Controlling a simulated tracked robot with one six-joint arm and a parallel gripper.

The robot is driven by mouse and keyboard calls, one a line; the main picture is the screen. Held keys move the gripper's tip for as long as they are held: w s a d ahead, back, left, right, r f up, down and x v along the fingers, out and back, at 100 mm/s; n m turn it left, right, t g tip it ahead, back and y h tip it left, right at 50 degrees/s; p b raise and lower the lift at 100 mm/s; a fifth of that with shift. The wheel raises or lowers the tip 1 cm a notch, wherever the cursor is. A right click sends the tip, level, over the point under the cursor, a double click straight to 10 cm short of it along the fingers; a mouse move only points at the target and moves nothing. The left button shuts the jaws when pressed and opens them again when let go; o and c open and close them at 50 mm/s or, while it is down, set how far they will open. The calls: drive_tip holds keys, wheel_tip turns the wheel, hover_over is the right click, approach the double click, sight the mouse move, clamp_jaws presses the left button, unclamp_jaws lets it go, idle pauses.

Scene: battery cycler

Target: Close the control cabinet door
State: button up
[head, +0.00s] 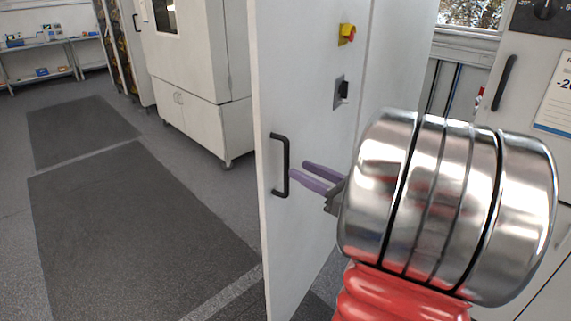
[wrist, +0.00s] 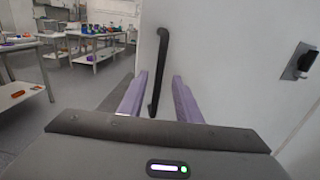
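The control cabinet door (head: 300,90) is a tall white panel that stands swung open in the head view, its free edge toward the left. A black vertical bar handle (head: 285,165) sits near that edge. The handle also shows in the wrist view (wrist: 160,60), upright, its lower end between my finger lines. My gripper (head: 306,178) has two purple fingers, spread apart and pointing at the handle. In the wrist view the fingers (wrist: 158,95) lie on either side of the handle's lower part. I cannot tell whether they touch it. Nothing is clamped between them.
A yellow-and-red switch (head: 347,34) and a black rotary switch (head: 342,91) are on the cabinet panel. A white wheeled cabinet (head: 205,80) stands behind to the left. Dark mats (head: 140,225) cover open floor at left. Workbenches (wrist: 95,45) stand farther off.

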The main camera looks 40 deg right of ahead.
drive_tip(key=shift+w+a, duration=0.2)
drive_tip(key=shift+w, duration=1.5)
drive_tip(key=shift+w+a, duration=0.15)
drive_tip(key=shift+w, duration=1.5)
drive_tip(key=shift+c, duration=0.7)
clamp_jaws()
